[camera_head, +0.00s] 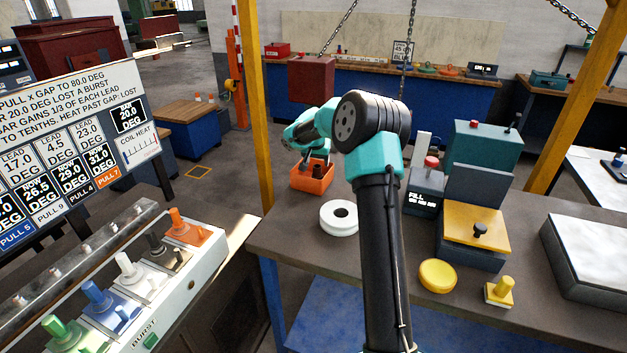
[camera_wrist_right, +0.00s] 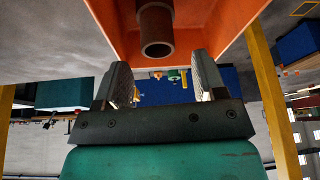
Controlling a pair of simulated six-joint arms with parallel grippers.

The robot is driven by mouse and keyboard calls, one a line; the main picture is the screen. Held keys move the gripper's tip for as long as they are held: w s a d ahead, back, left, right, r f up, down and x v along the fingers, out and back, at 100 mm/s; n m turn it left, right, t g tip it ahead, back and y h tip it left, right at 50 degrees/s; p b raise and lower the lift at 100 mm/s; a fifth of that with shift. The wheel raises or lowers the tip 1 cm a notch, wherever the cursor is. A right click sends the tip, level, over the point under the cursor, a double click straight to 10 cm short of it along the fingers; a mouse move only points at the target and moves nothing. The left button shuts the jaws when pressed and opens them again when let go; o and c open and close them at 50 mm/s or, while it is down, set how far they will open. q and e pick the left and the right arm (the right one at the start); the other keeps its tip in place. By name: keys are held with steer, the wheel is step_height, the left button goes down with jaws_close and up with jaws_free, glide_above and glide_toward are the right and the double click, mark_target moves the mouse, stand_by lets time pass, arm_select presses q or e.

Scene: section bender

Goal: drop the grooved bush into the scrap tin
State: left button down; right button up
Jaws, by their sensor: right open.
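The orange open tin (camera_head: 312,182) stands on the bench near its far left corner. A brown hollow bush (camera_head: 319,171) is upright inside it, partly hidden by the tin's wall; I cannot make out a groove. My right gripper (camera_head: 315,158) is just above the tin, partly hidden behind its own wrist. In the right wrist view the jaws (camera_wrist_right: 160,82) are apart with nothing between them. My left gripper is not in view.
A white ring (camera_head: 339,218) lies on the bench in front of the tin. A yellow-topped press (camera_head: 475,228), a yellow disc (camera_head: 437,275) and a yellow knobbed block (camera_head: 499,292) stand to the right. A lever panel (camera_head: 130,285) is at left. A dark red block (camera_head: 311,79) hangs behind the tin.

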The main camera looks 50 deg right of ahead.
steer(key=v, duration=1.7)
steer(key=shift+r, duration=0.25)
